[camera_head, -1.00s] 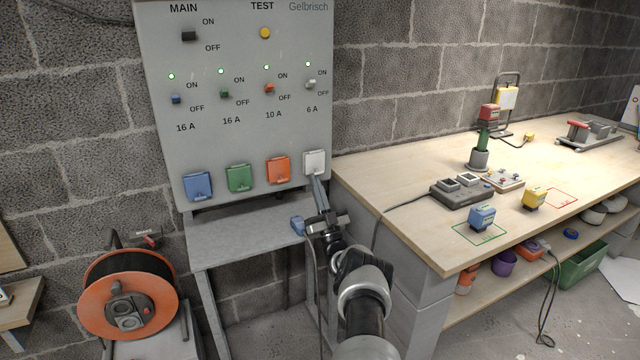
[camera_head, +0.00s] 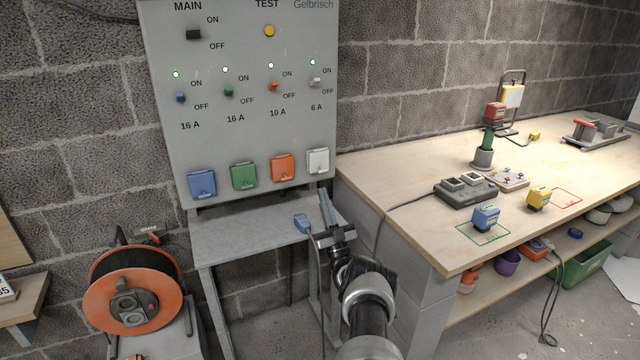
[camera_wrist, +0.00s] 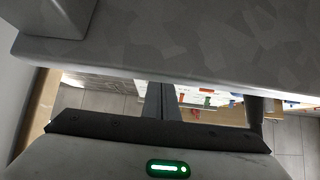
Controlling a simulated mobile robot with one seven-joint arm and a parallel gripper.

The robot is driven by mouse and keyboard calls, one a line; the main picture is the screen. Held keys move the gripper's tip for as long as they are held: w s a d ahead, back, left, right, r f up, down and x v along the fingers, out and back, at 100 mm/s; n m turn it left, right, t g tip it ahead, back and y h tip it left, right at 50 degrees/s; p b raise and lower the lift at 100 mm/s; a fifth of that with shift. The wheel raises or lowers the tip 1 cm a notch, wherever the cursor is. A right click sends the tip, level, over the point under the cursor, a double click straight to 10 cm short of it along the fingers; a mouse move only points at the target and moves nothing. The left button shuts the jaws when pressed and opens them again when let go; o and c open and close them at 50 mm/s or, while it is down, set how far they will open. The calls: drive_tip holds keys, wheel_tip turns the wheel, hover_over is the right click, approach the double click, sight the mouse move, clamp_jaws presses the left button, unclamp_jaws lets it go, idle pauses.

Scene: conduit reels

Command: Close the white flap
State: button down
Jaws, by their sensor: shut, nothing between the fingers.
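The white flap (camera_head: 317,161) is at the right end of a row of coloured flaps low on the grey panel. It hangs down over its socket and looks flat against the panel like the others; a small gap could not be seen from here. My gripper (camera_head: 325,194) is shut and empty, just below the white flap and apart from it, its fingers pointing up toward the panel. In the wrist view my gripper's fingers (camera_wrist: 161,103) lie together, and the white flap cannot be made out there.
Blue (camera_head: 202,183), green (camera_head: 244,176) and orange (camera_head: 283,167) flaps sit left of the white one. The wooden workbench (camera_head: 400,190) stands close on the right. An orange cable reel (camera_head: 137,290) is at lower left.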

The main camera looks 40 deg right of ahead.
drive_tip(key=v, duration=1.2)
drive_tip(key=shift+d, duration=0.15)
